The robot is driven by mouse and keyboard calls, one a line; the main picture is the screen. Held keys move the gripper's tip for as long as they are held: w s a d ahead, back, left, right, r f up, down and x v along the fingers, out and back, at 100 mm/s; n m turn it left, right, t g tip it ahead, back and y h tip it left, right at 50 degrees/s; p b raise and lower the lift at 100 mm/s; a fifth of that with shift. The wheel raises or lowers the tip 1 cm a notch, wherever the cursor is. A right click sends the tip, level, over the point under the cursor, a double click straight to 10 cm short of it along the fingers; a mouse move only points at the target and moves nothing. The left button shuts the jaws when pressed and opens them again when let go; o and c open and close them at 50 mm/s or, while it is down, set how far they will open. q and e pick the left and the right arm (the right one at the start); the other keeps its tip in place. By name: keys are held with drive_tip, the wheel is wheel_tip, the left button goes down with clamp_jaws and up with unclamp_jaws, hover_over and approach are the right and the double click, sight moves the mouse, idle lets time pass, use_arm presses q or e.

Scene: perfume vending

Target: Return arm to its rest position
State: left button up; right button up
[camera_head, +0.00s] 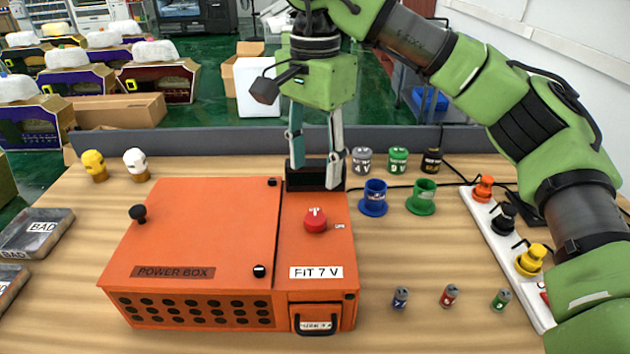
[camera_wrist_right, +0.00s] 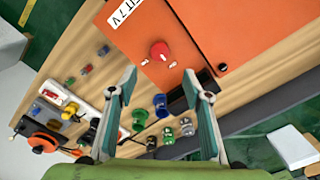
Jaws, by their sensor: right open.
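My right gripper (camera_head: 316,162) is open and empty. In the head view it points down over the back right of the orange power box (camera_head: 200,230), in front of a black block (camera_head: 328,172). In the right wrist view its two fingers (camera_wrist_right: 162,82) are spread wide, with nothing between them but the box top and table beyond. The right arm (camera_head: 545,130) reaches in from the right side. A red knob (camera_head: 315,220) sits on the box top, in front of the gripper and apart from it. My left gripper is not in view.
Blue (camera_head: 373,198) and green (camera_head: 421,198) cups stand right of the box, with several cans behind. A white strip (camera_head: 505,250) with coloured plugs lies at the right. Small batteries (camera_head: 450,296) stand in front. BAD trays (camera_head: 35,232) are at the left.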

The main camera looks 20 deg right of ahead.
drive_tip(key=shift+r, duration=0.55)
